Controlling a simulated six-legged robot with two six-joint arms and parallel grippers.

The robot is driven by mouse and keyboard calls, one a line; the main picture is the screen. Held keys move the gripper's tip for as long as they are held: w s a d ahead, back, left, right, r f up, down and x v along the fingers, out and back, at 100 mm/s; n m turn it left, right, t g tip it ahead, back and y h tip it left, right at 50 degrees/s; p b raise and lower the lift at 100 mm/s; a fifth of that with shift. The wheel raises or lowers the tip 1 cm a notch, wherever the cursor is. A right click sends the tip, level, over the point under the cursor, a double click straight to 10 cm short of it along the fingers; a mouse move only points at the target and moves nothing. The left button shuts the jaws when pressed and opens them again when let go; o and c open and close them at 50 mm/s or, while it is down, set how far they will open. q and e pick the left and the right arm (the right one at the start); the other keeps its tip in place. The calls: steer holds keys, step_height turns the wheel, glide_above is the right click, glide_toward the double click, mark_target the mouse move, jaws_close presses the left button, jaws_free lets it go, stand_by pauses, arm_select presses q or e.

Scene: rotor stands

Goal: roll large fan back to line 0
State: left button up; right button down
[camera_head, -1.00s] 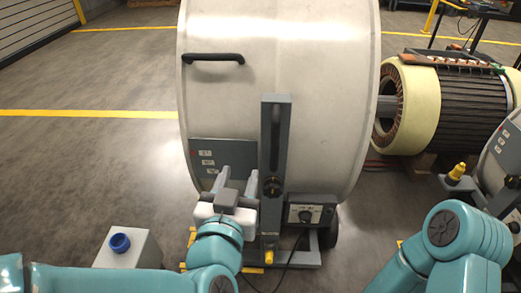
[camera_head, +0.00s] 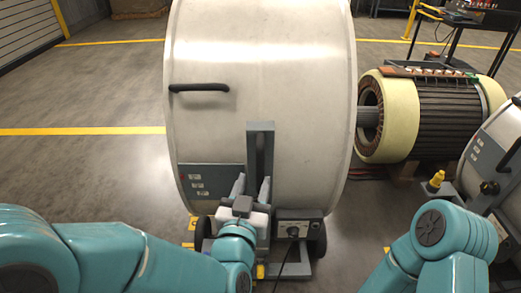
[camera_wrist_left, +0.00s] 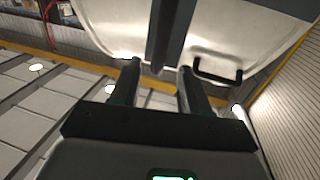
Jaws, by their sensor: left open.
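The large fan is a big pale drum housing (camera_head: 262,75) on a wheeled base, in the middle of the head view. It has a black handle (camera_head: 199,87) at its upper left and a grey upright post (camera_head: 260,145) in front. My left gripper (camera_head: 252,185) is open at the lower part of the post, its fingers pointing up. In the left wrist view the post (camera_wrist_left: 166,30) lies in line with the gap between the fingers (camera_wrist_left: 156,72); contact is unclear. The black handle (camera_wrist_left: 218,72) also shows there. My right arm shows, but its gripper does not. No line number is readable.
A stator with cream end rings (camera_head: 389,118) lies right of the fan. A yellow floor line (camera_head: 80,131) runs to the left. A control box with a knob (camera_head: 296,230) and a cable is low on the fan's base. Another grey machine (camera_head: 498,150) stands at the right edge. Floor at left is clear.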

mark_target(259, 164)
arm_select(q)
steer(key=w, duration=0.2)
steer(key=w+d, duration=0.1)
steer(key=w, duration=0.5)
steer(key=shift+w+d+f, duration=0.1)
steer(key=shift+d, duration=0.2)
jaws_close()
